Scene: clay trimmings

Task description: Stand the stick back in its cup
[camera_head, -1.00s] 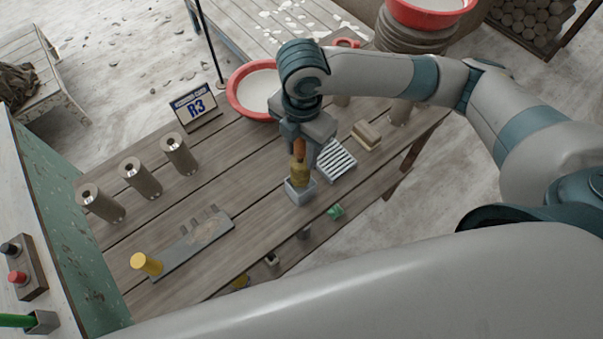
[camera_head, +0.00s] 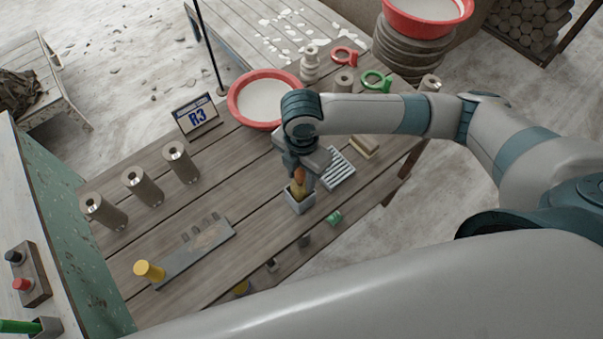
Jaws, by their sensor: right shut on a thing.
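The stick (camera_head: 299,175), orange at the top and yellowish lower down, is upright at a small grey square cup (camera_head: 299,204) on the wooden table. Its lower end appears to be inside the cup's opening; how deep it sits I cannot tell. My right gripper (camera_head: 301,167) is shut on the stick's upper part, just above the cup, and its wrist partly hides the fingers. My left gripper is not in view.
A slatted grey rack (camera_head: 338,168) stands close right of the cup. A red-rimmed basin (camera_head: 264,100) is behind it, and a green object (camera_head: 333,217) is near the front edge. Grey cylinders (camera_head: 181,162) and a board (camera_head: 200,250) are to the left.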

